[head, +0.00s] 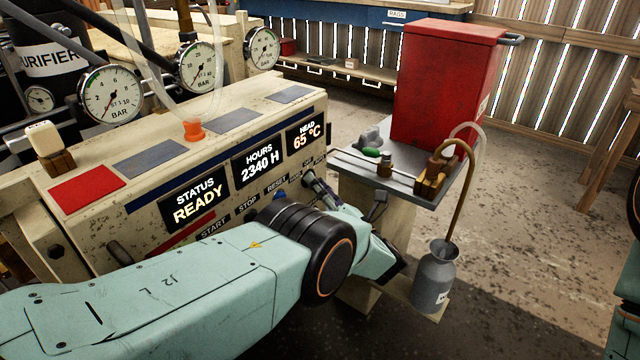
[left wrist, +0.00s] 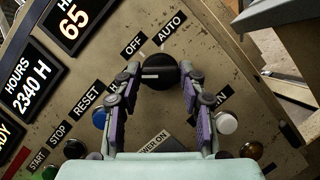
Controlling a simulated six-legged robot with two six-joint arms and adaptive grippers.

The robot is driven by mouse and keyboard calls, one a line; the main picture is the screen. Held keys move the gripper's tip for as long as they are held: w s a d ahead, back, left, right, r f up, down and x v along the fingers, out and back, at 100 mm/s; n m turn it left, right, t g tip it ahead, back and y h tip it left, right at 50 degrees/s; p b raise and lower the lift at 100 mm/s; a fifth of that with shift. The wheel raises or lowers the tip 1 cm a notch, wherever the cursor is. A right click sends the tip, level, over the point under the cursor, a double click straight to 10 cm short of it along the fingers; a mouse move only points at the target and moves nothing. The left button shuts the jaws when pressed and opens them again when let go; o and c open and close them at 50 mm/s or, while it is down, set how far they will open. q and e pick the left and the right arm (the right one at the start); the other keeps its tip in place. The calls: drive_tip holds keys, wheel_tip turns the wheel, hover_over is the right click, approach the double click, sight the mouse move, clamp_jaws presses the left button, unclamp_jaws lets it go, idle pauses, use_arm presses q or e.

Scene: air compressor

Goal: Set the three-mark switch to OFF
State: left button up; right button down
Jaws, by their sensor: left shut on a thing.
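The three-mark switch is a round black knob (left wrist: 159,66) on the beige panel in the left wrist view. The labels OFF (left wrist: 133,46) and AUTO (left wrist: 170,28) are beside it, with a third label, starting with H, mostly hidden by a finger. The knob's white line points left in that view, towards the hidden label rather than OFF. My left gripper (left wrist: 160,80) is shut on the knob, one finger on each side. My right gripper is not in view.
A blue button (left wrist: 99,119) and a white button (left wrist: 226,123) flank the fingers. The panel screens (head: 196,200) read READY, 2340 H and 65 °C. A grey bench (head: 405,188) with a red box (head: 448,85) stands right of the panel, with a grey can (head: 432,278) below.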

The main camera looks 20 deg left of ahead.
use_arm(q)
drive_tip(key=shift+a+r+m+h+p, duration=0.1)
drive_tip(key=shift+m+h+p, duration=0.5)
drive_tip(key=shift+m+p, duration=0.85)
drive_tip(key=shift+a+r+m+h+p, duration=0.1)
drive_tip(key=shift+m+h+p, duration=0.65)
drive_tip(key=shift+m, duration=1.05)
drive_tip(key=shift+r+m+h+p, duration=0.1)
drive_tip(key=shift+m+h+p, duration=0.35)
drive_tip(key=shift+m+p, duration=1.05)
drive_tip(key=shift+m, duration=0.25)
drive_tip(key=o, duration=0.9)
drive_tip(key=shift+o, duration=1.2)
drive_tip(key=shift+s+d, duration=0.1)
drive_tip(key=shift+f, duration=0.1)
